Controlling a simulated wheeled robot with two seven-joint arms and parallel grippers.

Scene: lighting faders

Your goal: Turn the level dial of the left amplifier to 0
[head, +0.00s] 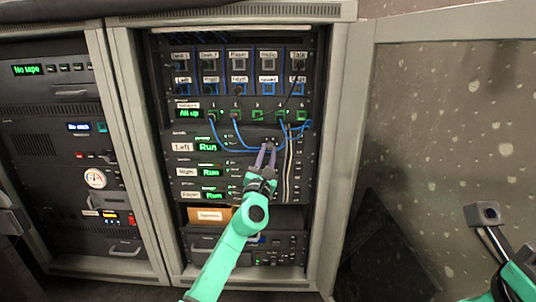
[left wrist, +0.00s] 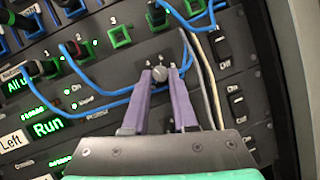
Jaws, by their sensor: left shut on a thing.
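The left amplifier (head: 182,147) is the rack unit labelled "Left", with a green "Run" display; it also shows in the left wrist view (left wrist: 47,128). My left gripper (head: 266,148) reaches the panel from below. In the left wrist view its two purple fingers (left wrist: 160,80) are shut on the dial, one on each side. The dial's pointer and scale are too small to read.
Blue cables (head: 228,147) loop across just above the dial, and pale cables (left wrist: 211,90) hang close to its right. Switches (left wrist: 235,100) line the right side. The "Right" amplifier (head: 186,172) is below. The cabinet door (head: 440,120) stands open at right.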

